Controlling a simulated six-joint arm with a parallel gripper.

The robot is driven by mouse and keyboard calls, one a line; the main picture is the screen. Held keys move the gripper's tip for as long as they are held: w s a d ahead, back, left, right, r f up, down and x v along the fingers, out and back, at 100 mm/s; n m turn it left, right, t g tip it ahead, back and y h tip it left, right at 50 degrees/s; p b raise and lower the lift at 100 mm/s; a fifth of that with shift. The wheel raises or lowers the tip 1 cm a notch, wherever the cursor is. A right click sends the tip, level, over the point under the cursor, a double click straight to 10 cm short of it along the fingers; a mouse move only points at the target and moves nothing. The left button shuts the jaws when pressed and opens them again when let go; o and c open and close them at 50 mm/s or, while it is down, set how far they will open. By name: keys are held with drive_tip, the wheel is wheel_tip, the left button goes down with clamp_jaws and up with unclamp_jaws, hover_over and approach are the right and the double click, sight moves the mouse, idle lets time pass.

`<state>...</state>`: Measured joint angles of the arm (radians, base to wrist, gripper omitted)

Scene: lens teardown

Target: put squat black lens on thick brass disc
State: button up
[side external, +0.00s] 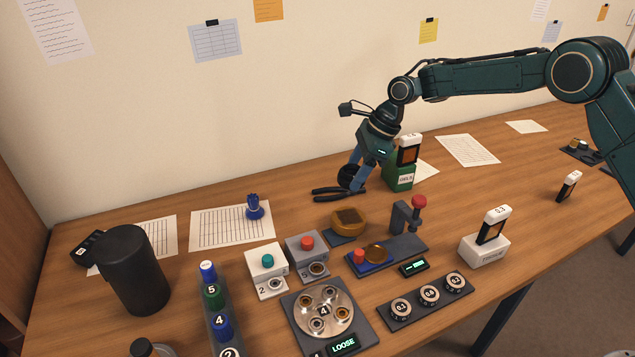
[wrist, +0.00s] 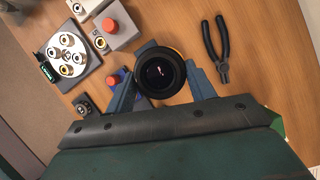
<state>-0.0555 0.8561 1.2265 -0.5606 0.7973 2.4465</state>
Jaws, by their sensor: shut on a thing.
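My gripper (side external: 352,177) is shut on the squat black lens (side external: 347,182), holding it above the table near the pliers. In the wrist view the lens (wrist: 160,73) sits between the two blue fingers of my gripper (wrist: 165,70), its round glass facing the camera. In the wrist view, only an orange-brown edge shows behind the lens, and the lens hides most of what lies there.
Black pliers (side external: 330,193) lie behind the disc. A green box (side external: 402,178) stands to the right. A fixture with a smaller brass piece (side external: 376,253) and a red knob (side external: 419,202) is in front. Button boxes (side external: 307,256) stand at the disc's left.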

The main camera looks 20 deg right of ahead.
hover_over(345, 217)
drive_tip(key=d, duration=0.2)
drive_tip(key=f, duration=0.5)
drive_tip(key=shift+s+a, duration=0.2)
drive_tip(key=shift+s, duration=0.1)
drive_tip(key=shift+f, duration=0.1)
drive_tip(key=shift+f, duration=2.1)
drive_tip(key=shift+f, duration=0.45)
drive_tip(key=o, duration=1)
drive_tip(key=shift+r, duration=0.1)
